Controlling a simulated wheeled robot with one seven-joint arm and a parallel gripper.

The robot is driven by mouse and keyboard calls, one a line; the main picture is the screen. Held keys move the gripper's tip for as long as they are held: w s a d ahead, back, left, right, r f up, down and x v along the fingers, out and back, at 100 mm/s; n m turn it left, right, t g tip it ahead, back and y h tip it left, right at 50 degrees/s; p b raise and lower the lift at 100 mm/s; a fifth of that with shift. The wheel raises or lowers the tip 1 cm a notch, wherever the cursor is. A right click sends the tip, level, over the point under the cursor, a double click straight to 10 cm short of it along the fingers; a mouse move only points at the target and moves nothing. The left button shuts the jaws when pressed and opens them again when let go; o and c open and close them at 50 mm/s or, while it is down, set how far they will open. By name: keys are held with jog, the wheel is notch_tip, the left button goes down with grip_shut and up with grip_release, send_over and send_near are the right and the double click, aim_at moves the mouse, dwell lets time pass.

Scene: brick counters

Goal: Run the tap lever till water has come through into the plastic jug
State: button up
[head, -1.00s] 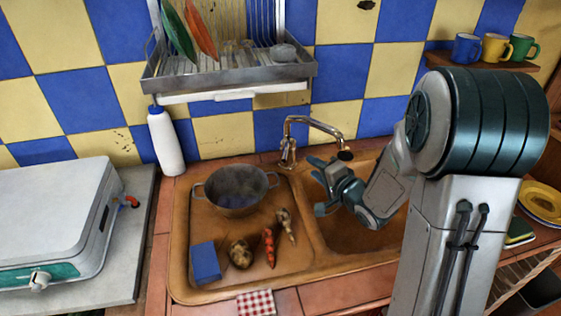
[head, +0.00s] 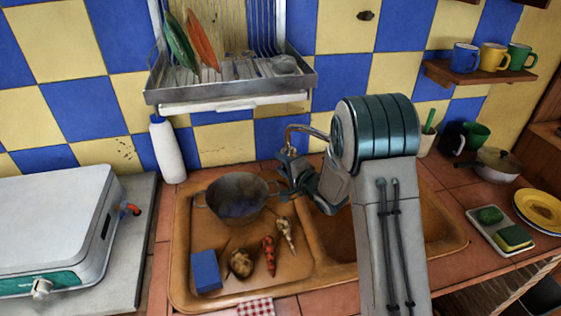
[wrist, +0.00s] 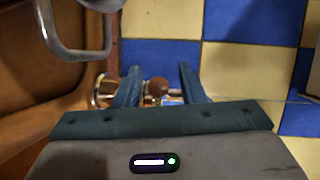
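The chrome tap (head: 305,129) stands behind the sink; my arm hides the end of its spout. In the wrist view, its chrome base (wrist: 104,91) and a round brown knob (wrist: 157,87), which looks like the lever's end, show by my fingers. My gripper (head: 284,180) is beside the tap base, to the right of the pot. In the wrist view, my gripper (wrist: 160,80) is open, with the knob appearing between its fingers; I cannot tell whether they touch it. I cannot make out a plastic jug; my arm covers part of the right basin.
A metal pot (head: 236,196) stands close to my gripper on the sink's left side, with vegetables and a blue block (head: 206,271) in front. A dish rack (head: 230,88) hangs above. A white bottle (head: 167,151) stands at the back left.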

jog(key=shift+w+a, duration=0.3)
jog(key=shift+w, duration=0.1)
grip_shut()
jog(key=r+p, duration=0.1)
jog(key=p, duration=0.1)
jog(key=r+m+g+p, duration=0.1)
jog(key=p, duration=0.2)
jog(key=shift+w+h, duration=0.35)
jog(key=shift+h, duration=0.05)
jog(key=shift+g, duration=0.3)
grip_release()
jog(key=shift+s+d, duration=0.1)
